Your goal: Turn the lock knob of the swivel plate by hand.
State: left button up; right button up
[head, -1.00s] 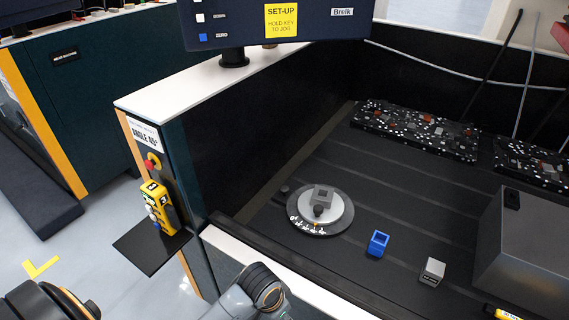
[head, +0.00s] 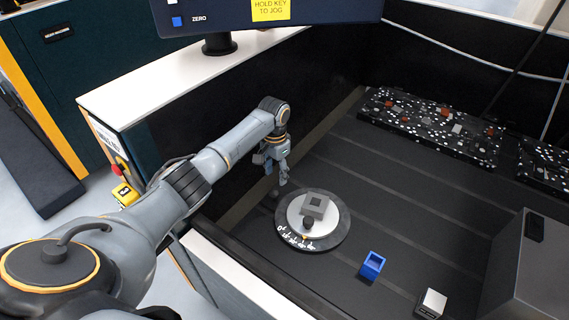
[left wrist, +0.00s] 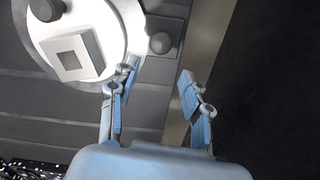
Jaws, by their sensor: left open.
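The swivel plate (head: 337,229) is a dark round disc with white scale marks and a lighter round top, lying on the black bed. A grey square block with a square recess (head: 317,203) sits on it, beside a small dark knob (head: 308,222). Another rounded knob, apparently the lock knob (left wrist: 160,43), stands on a lug at the plate's edge. In the head view it is partly hidden by my left gripper (head: 283,178). In the left wrist view my left gripper (left wrist: 158,75) is open and empty, its fingertips apart just short of this knob. My right gripper is out of view.
A blue open block (head: 372,266) and a grey block (head: 432,303) lie to the right of the plate. A big grey box (head: 540,265) stands further right. A dark wall rises left of the plate. Speckled heaps (head: 430,125) lie at the back.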

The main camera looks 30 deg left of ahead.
aim_at(273, 194)
pick_arm(q)
jog(key=shift+s+a, duration=0.1)
jog(key=shift+s+f, duration=1.05)
jog(key=shift+f, duration=0.05)
jog(key=f, duration=0.1)
jog(key=w+f+b, duration=0.1)
jog(key=f, duration=0.1)
jog(key=shift+f, duration=0.1)
jog(key=shift+f+b, duration=0.45)
jog(key=shift+b, duration=0.15)
jog(key=shift+s, duration=0.2)
jog(key=shift+f, duration=0.3)
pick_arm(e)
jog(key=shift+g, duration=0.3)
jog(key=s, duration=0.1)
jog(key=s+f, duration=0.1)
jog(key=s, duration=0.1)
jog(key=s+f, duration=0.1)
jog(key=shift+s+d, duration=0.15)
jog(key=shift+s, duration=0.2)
pick_arm(q)
jog(key=c, duration=0.9)
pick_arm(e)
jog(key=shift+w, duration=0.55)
